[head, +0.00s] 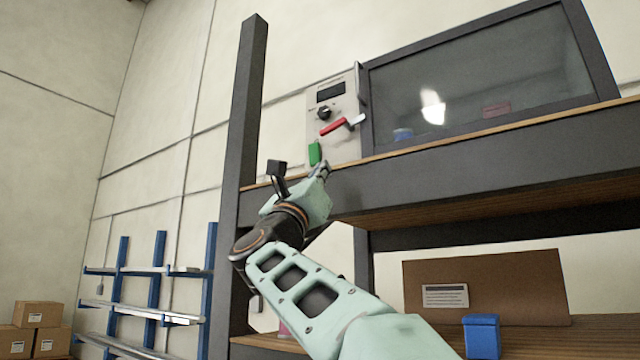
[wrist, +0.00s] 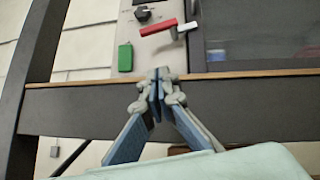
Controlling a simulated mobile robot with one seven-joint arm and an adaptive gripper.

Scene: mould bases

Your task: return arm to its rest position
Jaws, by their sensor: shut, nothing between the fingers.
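My gripper (head: 322,170) is at the front edge of the upper shelf, below the control panel, in the head view. In the wrist view my gripper (wrist: 158,78) points at the shelf edge with its fingertips together and nothing between them. My pale green arm reaches up from the bottom of the head view. The panel (head: 345,113) has a dark display, a black knob, a red lever (head: 333,127) and a green block-like part (head: 315,153). The lever (wrist: 158,28) and green part (wrist: 125,58) also show in the wrist view, above and apart from the fingertips.
A glass-fronted cabinet (head: 372,110) stands right of the panel on the upper shelf (head: 480,157). A dark upright post (head: 246,110) rises left of my gripper. Below are a brown board (head: 480,280) and a blue bin (head: 482,338). Blue racks (head: 155,275) and cartons (head: 38,314) stand left.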

